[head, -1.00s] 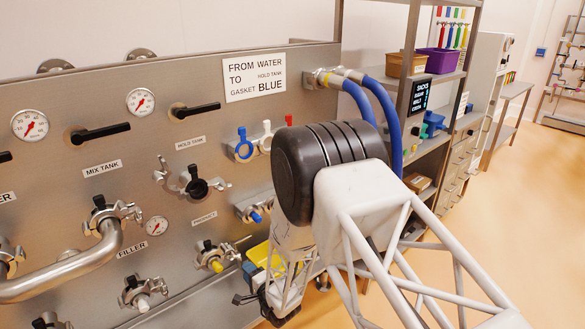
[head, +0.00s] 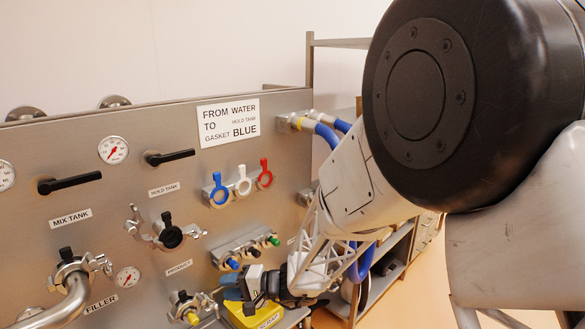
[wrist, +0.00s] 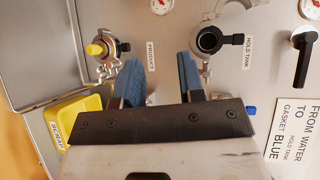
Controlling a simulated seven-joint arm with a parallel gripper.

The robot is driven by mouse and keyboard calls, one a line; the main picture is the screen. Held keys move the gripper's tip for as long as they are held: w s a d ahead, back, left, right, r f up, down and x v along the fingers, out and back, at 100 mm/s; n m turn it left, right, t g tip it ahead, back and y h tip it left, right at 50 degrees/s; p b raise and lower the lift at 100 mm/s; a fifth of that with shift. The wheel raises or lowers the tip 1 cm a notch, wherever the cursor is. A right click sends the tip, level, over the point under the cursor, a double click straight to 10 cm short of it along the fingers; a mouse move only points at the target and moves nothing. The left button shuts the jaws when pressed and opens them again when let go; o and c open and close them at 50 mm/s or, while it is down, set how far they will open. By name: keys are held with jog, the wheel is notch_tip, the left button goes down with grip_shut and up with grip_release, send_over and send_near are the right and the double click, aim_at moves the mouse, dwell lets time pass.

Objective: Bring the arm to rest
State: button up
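My gripper (wrist: 159,75) is open in the wrist view, its two blue fingers apart with only the steel panel seen between them. In the head view my gripper (head: 258,287) is low at the panel, beside the yellow scrap bin (head: 246,318); its fingertips are hard to make out there. My arm comes in from the right, with its large dark joint close to the camera, hiding much of the right side. The wrist view also shows the yellow scrap bin (wrist: 75,115) left of the fingers.
The steel panel (head: 90,150) carries the hold tank port (head: 171,237), the product port (head: 186,304) and black lever handles. Blue (head: 219,188), white (head: 243,184) and red (head: 265,175) ring gaskets hang under the sign (head: 229,121). Blue hoses (head: 325,133) run behind my arm.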

jog(key=s+d+r+h, duration=0.5)
jog(key=s+d, duration=0.4)
jog(key=d, duration=0.2)
jog(key=s+d+r+n+h, duration=0.1)
jog(key=s+d+r+h, duration=0.4)
jog(key=s+d, duration=0.5)
jog(key=s+d+r+h, duration=0.5)
jog(key=s+d, duration=0.4)
jog(key=d, duration=0.4)
jog(key=shift+s+d+r+n+t+h, duration=0.2)
jog(key=shift+s+n+t+h, duration=0.1)
jog(key=shift+n+h, duration=0.1)
